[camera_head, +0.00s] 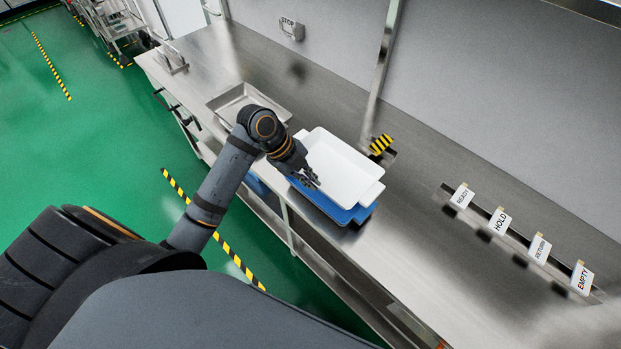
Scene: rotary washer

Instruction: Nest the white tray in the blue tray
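The white tray (338,166) is a shallow rectangular tray in the middle of the view. It overlaps the blue tray (327,205) from above, and blue shows along its near and right edges. I cannot tell whether the white tray rests fully inside the blue one. My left gripper (311,181) is at the near left edge of the white tray, with its fingers at the rim. Its fingers are too small and dark to tell whether they are closed on the rim. My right gripper is not in view.
Both trays are over a long steel bench (420,235). An empty metal tray (243,97) lies to the left behind my arm. A black-and-yellow striped block (381,144) is close behind the trays.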

